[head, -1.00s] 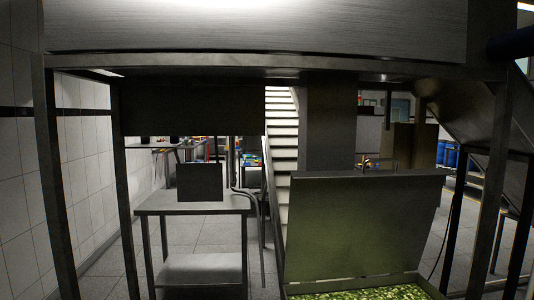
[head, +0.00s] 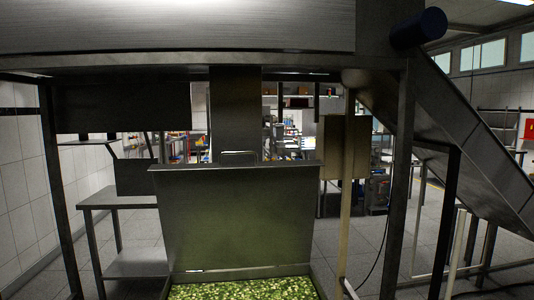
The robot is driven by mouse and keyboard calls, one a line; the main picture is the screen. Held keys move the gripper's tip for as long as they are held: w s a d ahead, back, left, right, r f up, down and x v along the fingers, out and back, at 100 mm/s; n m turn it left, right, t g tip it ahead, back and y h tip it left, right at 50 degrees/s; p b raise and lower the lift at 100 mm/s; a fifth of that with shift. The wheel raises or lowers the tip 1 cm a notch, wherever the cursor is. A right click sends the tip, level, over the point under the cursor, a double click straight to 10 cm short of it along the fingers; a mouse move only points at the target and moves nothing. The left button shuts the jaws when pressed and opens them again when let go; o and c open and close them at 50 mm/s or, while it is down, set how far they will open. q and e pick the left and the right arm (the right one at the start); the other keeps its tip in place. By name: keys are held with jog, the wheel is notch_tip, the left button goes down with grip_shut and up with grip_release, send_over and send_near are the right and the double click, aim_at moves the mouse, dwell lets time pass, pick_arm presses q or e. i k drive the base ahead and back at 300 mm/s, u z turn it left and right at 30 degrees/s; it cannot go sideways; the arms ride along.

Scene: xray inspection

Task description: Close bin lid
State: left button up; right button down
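The bin lid (head: 235,215) is a large metal panel standing raised, close to upright, at the back of the bin in the lower middle of the head view. A small handle (head: 238,154) shows at its top edge. The bin (head: 333,288) below is open, and only its upper rim and part of its inside show. It holds many small green pieces (head: 240,290). Neither of my grippers is in view.
A metal frame with a right post (head: 402,170) and a top beam (head: 210,73) surrounds the bin. A sloping chute (head: 450,130) descends at the right. A metal side table (head: 120,203) stands left of the bin. Tiled floor shows on both sides.

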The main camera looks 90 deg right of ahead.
aim_at(219, 215)
jog(key=z, duration=1.6)
